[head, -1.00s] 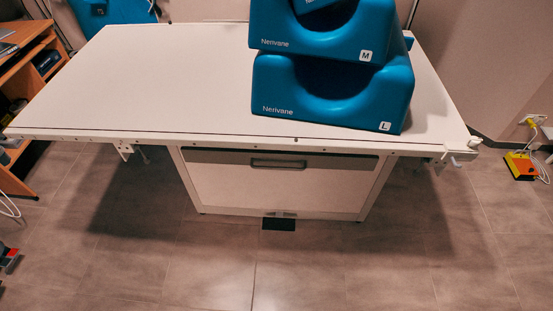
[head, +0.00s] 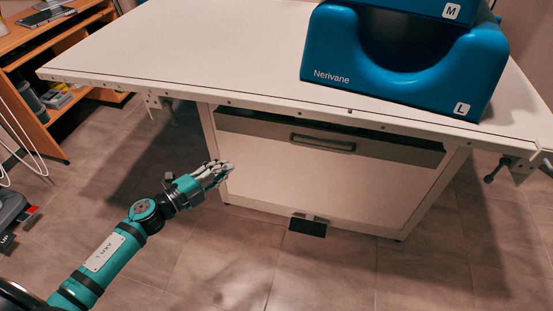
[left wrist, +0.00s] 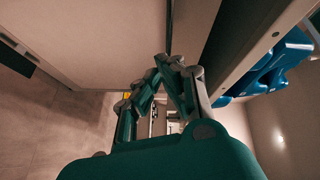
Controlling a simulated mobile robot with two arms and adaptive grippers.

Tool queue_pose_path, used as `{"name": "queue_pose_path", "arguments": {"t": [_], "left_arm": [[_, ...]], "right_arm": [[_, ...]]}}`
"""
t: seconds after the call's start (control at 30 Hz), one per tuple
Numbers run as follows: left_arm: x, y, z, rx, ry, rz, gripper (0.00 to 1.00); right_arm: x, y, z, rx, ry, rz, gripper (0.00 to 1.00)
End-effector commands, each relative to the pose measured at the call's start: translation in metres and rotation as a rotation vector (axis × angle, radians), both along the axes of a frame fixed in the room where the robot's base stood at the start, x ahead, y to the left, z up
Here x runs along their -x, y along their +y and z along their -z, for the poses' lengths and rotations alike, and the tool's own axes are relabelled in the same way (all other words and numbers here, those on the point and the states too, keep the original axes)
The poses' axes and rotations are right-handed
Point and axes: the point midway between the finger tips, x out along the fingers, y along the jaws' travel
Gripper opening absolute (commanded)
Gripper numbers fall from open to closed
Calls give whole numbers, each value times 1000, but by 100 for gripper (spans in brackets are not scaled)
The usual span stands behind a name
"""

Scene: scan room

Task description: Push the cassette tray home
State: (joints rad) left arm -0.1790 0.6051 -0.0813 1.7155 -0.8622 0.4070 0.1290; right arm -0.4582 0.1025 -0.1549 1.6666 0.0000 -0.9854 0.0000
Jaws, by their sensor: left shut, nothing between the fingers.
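The cassette tray (head: 263,127) shows as a grey front strip with a dark bar handle (head: 322,143), high in the white cabinet under the table top. A dark gap runs above it. I cannot tell exactly how far it stands out. My left gripper (head: 222,171) is shut and empty, left of the handle and lower, in front of the cabinet's left side, apart from the handle in the picture. In the left wrist view its fingers (left wrist: 178,66) come together, with the pale cabinet front (left wrist: 105,35) beyond. My right gripper is not in view.
The table top (head: 200,45) overhangs the cabinet, with clamps at its front corners. Blue cushions (head: 400,70) sit on its right part. A black pedal (head: 307,227) is at the cabinet's foot. A wooden desk (head: 50,45) stands left. The floor in front is clear.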

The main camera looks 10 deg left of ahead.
Motion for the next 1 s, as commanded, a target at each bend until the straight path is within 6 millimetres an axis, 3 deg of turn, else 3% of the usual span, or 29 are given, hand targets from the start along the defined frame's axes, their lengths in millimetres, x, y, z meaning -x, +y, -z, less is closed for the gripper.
{"name": "queue_pose_path", "arguments": {"t": [0.03, 0.17, 0.37, 0.87, 1.0], "left_arm": [[5, -15, -12, -61, -74, 78, 0], [18, -40, -43, -167, -182, 201, 0], [17, -56, -56, -203, -218, 242, 0], [-55, -120, -56, -201, -219, 235, 0], [-75, -119, -55, -200, -218, 235, 0]], "right_arm": [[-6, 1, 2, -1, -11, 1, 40], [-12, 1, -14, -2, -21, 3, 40], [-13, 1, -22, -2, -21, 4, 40], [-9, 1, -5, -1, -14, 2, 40], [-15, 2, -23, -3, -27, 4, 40]]}}
